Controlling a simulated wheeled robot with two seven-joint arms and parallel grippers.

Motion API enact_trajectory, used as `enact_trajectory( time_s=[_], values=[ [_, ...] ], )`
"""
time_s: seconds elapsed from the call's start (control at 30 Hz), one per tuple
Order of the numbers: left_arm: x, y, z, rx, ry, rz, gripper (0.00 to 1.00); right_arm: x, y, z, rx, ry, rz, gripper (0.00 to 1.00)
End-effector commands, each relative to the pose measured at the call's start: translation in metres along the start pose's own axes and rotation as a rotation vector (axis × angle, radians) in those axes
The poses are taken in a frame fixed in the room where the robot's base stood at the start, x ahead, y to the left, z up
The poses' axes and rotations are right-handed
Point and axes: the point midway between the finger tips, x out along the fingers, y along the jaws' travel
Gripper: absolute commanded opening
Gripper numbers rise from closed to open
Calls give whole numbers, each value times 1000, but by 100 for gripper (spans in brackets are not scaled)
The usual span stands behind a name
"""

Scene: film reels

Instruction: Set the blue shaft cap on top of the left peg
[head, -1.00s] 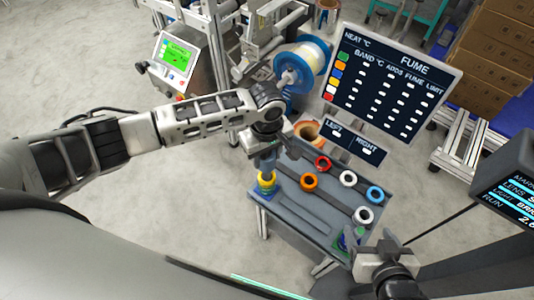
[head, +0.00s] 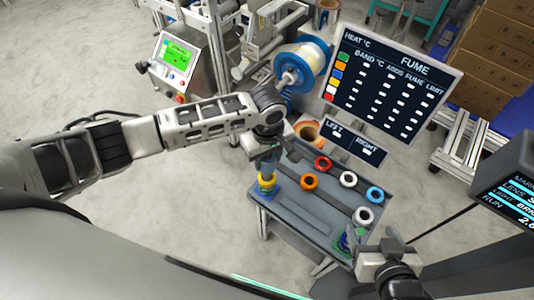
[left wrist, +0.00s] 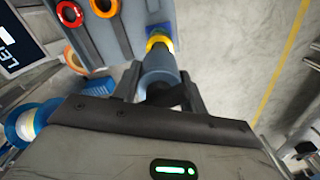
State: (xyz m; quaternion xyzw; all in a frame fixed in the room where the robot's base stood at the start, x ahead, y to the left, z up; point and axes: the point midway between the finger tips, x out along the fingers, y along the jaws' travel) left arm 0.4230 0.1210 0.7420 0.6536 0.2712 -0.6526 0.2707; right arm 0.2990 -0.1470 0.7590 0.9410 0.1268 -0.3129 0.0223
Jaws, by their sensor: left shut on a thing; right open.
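My left gripper (left wrist: 165,95) is shut on the blue shaft cap (left wrist: 160,66), a grey-blue cylinder that shows large in the left wrist view. In the head view, the left gripper (head: 264,158) points down at the table's left end, over the left peg's place. A yellow ring (head: 266,184) with an orange part sits there on a blue base. The cap lines up over this stack; I cannot tell whether they touch. The left peg itself is hidden. My right gripper (head: 384,250) is open near the table's right end, beside a green and blue stack (head: 348,240).
The grey table (head: 300,212) carries loose rings: red (head: 322,163), orange (head: 309,181), white (head: 348,179), blue (head: 375,194) and another white (head: 362,215). A LEFT/RIGHT sign (head: 355,142) and a FUME board (head: 391,82) stand behind it.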

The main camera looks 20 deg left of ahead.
Motion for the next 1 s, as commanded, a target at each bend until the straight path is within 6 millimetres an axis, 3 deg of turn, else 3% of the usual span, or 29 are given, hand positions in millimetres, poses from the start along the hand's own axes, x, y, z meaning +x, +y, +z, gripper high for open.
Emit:
enact_trajectory(
  time_s=[1.0],
  values=[
    [14,0,0,1,0,0,13,1,0,0,3,-2,1,71]
  ],
)
